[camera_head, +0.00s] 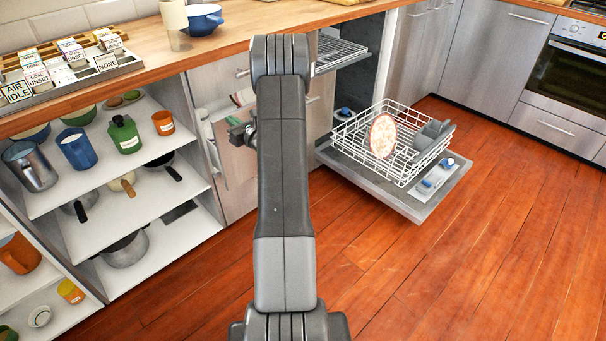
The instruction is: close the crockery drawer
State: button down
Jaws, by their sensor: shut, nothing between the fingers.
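The crockery drawer (236,163) stands pulled out of the steel-fronted cabinet, between the open shelves and the dishwasher. Its front panel shows left of my arm, and a plate (241,97) shows inside it. My arm hides its right part. My gripper (236,132) is small in the view, just left of my arm, at the upper part of the drawer front. It is shut and empty. I cannot tell whether it touches the drawer.
The dishwasher door (408,203) is down, with its white rack (403,165) out, holding a plate (383,136). Open shelves (178,232) with pots and jugs stand left. A worktop (255,27) runs above. The wooden floor (440,275) is clear at right.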

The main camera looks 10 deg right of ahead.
jog(key=b+x, duration=0.1)
jog(key=x, duration=0.5)
jog(key=shift+w+a, duration=0.25)
jog(key=shift+w, duration=0.1)
